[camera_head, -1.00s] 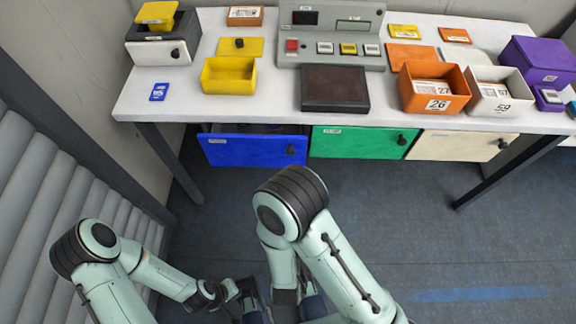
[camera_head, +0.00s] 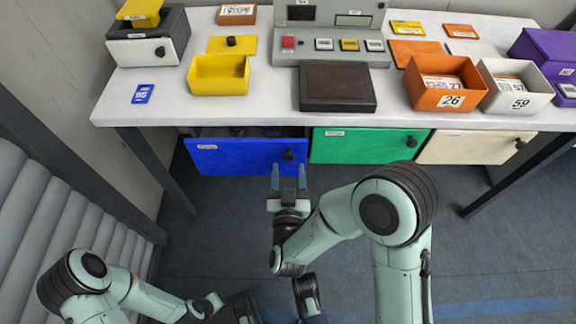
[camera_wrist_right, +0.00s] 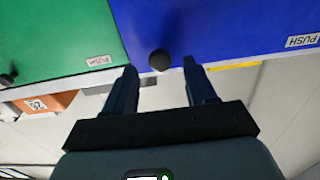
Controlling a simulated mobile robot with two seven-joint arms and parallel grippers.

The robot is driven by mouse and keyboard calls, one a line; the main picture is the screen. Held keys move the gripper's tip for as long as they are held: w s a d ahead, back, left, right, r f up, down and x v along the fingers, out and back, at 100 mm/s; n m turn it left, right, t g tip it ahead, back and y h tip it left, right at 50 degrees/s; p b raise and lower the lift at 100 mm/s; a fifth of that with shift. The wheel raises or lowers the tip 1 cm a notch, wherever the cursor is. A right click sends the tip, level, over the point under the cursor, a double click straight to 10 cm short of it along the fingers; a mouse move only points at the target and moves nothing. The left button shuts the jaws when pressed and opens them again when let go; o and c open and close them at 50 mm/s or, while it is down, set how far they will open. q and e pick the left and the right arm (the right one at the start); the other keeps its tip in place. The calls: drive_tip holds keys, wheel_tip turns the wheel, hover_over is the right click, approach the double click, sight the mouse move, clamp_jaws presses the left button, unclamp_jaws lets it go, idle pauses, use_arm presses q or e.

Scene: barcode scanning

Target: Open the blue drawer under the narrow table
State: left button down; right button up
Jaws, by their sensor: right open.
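The blue drawer (camera_head: 238,158) hangs under the left part of the narrow table (camera_head: 240,108). Its front stands slightly forward of the green front beside it, with a dark gap above. Its black knob (camera_head: 288,155) is near its right end. My right gripper (camera_head: 288,172) is open and empty, its fingers pointing at the knob. In the right wrist view, the knob (camera_wrist_right: 160,60) lies just beyond and between the open fingertips (camera_wrist_right: 160,72), apart from them. My left gripper (camera_head: 240,306) is low in the head view, partly cut off; its jaws are unclear.
A green drawer (camera_head: 360,146) and a cream drawer (camera_head: 465,148) sit to the right. The table carries a yellow box (camera_head: 218,80), a grey console (camera_head: 330,61), an orange box (camera_head: 450,100) and a white box (camera_head: 517,103). Table legs (camera_head: 155,170) flank the floor space.

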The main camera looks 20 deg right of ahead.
use_arm(q)
drive_tip(key=shift+s+a+f, duration=0.1)
drive_tip(key=shift+s+f, duration=0.2)
drive_tip(key=shift+s, duration=0.1)
use_arm(e)
drive_tip(key=shift+x, duration=1.3)
clamp_jaws()
use_arm(q)
drive_tip(key=shift+s, duration=0.1)
